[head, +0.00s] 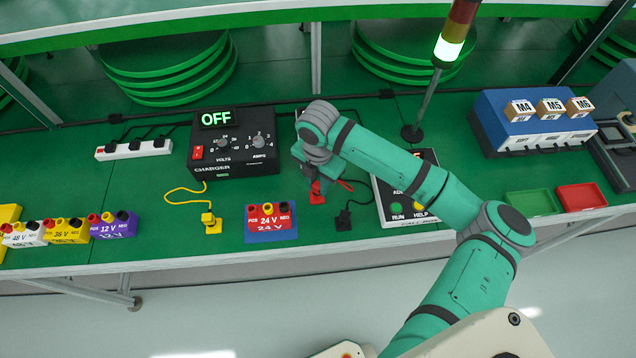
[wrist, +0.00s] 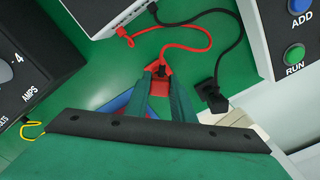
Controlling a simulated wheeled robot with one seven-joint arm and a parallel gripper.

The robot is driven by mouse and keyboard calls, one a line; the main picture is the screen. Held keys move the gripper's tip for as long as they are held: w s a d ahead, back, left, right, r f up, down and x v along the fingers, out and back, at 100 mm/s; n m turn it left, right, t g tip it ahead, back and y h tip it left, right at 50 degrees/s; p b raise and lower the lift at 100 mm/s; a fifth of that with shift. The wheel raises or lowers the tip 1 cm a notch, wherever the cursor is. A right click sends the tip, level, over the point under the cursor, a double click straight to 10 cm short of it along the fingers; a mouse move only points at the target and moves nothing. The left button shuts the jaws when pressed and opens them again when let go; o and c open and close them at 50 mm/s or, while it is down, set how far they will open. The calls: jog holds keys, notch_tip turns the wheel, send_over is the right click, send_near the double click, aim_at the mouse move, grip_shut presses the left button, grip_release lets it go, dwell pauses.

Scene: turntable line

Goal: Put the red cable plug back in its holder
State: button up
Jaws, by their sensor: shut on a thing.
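My gripper (head: 316,184) is shut on the red cable plug (wrist: 157,70), low over the table between the charger and the button panel. In the wrist view the teal fingers close around the plug, with the red cable (wrist: 195,47) leading away from it. A red square piece (head: 317,199), which looks like the holder, shows directly below the fingers in the head view. The fingers hide where plug and holder come together, so I cannot tell whether the plug is seated or just above it.
The black charger (head: 232,160) reads OFF, to the left. The 24 V battery (head: 270,238) sits on a blue mat front left. The button panel (head: 391,211) is right.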

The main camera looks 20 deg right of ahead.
jog(key=shift+w+f, duration=0.15)
jog(key=shift+f, duration=0.3)
dwell(0.5)
jog(key=shift+s, duration=0.2)
jog(key=o, duration=1)
jog(key=shift+w+a+r, duration=0.1)
jog(key=shift+w+r, duration=0.05)
jog(key=shift+r, duration=3.6)
